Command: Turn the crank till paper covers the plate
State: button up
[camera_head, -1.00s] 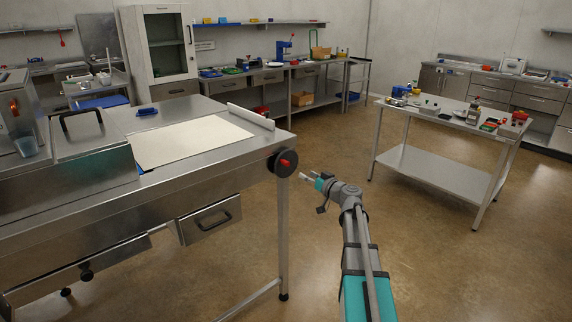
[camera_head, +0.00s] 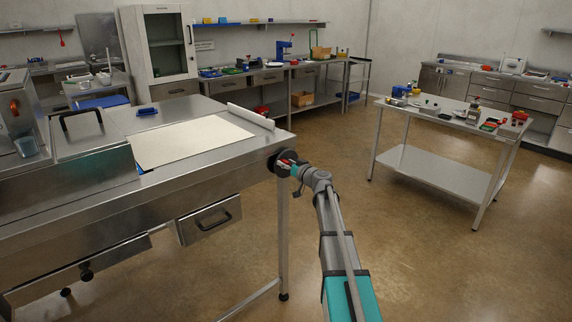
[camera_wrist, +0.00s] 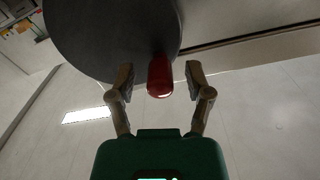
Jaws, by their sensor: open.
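The crank is a dark round disc (camera_wrist: 110,35) with a red knob (camera_wrist: 160,77), on the right end of the steel bench (camera_head: 200,172). In the wrist view the red knob stands between the two open fingers of my gripper (camera_wrist: 158,80), with a gap visible on both sides. In the head view my gripper (camera_head: 287,165) is at the disc and hides part of it. White paper (camera_head: 185,140) lies flat on the bench top, in front of a pale roll (camera_head: 250,116) at the back right edge. The plate is not distinguishable under or beside the paper.
A drawer (camera_head: 210,218) hangs below the bench. A steel table (camera_head: 440,115) with small items stands to the right; the floor between is clear.

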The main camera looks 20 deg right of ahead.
dwell(0.3)
grip_shut()
jog(key=shift+w+r+m, duration=0.1)
jog(key=shift+m, duration=0.2)
